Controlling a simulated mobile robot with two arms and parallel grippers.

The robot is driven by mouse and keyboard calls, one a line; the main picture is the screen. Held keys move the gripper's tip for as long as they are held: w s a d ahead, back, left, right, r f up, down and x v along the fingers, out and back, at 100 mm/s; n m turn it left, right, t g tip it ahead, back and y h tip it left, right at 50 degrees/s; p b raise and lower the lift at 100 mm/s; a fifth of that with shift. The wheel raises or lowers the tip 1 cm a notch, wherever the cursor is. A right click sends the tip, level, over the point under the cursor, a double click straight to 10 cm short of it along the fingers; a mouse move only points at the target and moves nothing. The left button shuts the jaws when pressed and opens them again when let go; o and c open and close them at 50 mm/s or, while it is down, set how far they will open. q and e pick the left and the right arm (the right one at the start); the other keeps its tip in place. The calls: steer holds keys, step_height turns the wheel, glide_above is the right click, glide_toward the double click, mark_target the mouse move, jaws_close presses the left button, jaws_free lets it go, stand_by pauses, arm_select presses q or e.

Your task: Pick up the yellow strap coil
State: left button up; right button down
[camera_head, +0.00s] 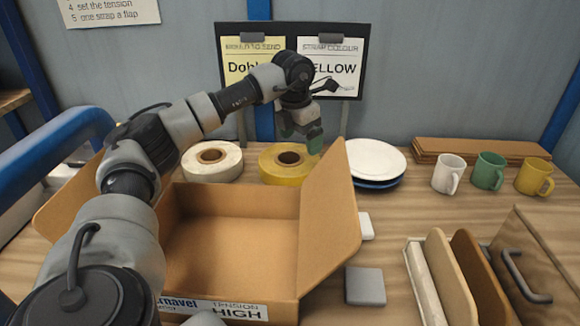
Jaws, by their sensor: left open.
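The yellow strap coil (271,168) lies flat on the wooden table at the back, behind the open cardboard box. It has a dark brown hole in its middle. A white strap coil (226,169) lies to its left. My left gripper (303,137), with green fingers, is open just above the yellow coil's right side, near its rim. It appears empty. I cannot tell whether the fingers touch the coil. A card behind reads "ELLOW" (335,69), its first letter hidden by my arm. My right gripper is not in view.
An open cardboard box (233,195) stands in front of the coils, its right flap raised close to the yellow coil. Stacked plates (375,159) stand to the right, then white, green and yellow mugs (534,177). A rack with upright boards (455,279) is at front right.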

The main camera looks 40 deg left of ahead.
mark_target(302, 166)
arm_select(q)
step_height(302, 166, down, 4)
steer(key=shift+d+r, duration=0.15)
steer(key=shift+r, duration=0.05)
steer(key=shift+w+a+f, duration=0.1)
steer(key=shift+w+f, duration=0.1)
steer(key=shift+f, duration=0.75)
steer(key=shift+w+a+f, duration=0.1)
steer(key=shift+w+f, duration=0.1)
steer(key=shift+f, duration=0.8)
steer(key=shift+w+f, duration=0.2)
steer(key=shift+f, duration=0.75)
steer(key=shift+r, duration=0.1)
steer(key=c, duration=1.3)
